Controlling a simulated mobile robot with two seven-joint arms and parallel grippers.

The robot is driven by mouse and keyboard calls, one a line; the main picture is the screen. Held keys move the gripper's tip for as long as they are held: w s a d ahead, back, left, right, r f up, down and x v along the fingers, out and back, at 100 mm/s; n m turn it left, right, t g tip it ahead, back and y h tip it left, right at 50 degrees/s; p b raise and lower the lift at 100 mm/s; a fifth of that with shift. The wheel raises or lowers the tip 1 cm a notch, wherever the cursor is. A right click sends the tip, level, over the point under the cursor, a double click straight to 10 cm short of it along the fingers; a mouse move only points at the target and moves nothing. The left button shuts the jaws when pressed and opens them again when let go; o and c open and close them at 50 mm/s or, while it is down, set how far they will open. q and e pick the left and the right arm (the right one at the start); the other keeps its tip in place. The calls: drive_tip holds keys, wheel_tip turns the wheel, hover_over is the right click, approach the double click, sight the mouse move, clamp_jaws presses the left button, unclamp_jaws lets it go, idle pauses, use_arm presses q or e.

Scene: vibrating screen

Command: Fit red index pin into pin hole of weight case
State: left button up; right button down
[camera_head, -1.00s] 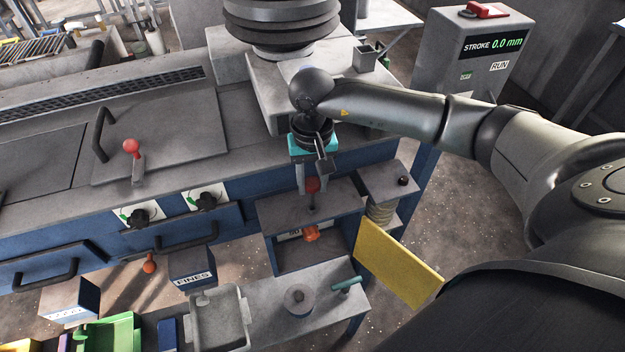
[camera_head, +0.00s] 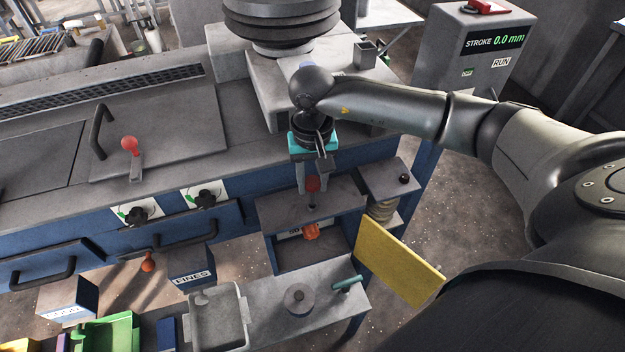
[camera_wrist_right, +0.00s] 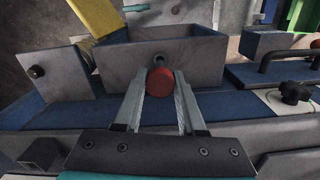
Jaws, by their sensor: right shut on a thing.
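The red index pin (camera_head: 313,184) is held upright between the fingers of my right gripper (camera_head: 312,186), over the top of the weight case. Its red round head also shows in the right wrist view (camera_wrist_right: 160,82), between the two fingertips (camera_wrist_right: 161,86). A dark shaft runs down from the head to the top plate of the grey weight case (camera_head: 336,192). I cannot tell whether its tip is in the pin hole or only above it. The case's front is open, and an orange knob (camera_head: 311,232) shows inside. My left gripper is not in view.
A yellow panel (camera_head: 400,262) stands out at the case's right. A grey bracket with a black knob (camera_head: 403,179) is beside it. Below, a shelf holds a grey disc (camera_head: 298,299), a teal handle (camera_head: 347,284) and a grey tray (camera_head: 218,318).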

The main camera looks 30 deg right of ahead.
sight(312, 202)
drive_tip(key=shift+b, duration=0.45)
idle(1.0)
drive_tip(key=shift+f+b, duration=2.45)
drive_tip(key=shift+f, duration=0.2)
drive_tip(key=shift+c, duration=2.1)
unclamp_jaws()
wheel_tip(312, 202, up, 15)
drive_tip(key=shift+r+p, duration=0.15)
drive_tip(key=shift+p, duration=0.95)
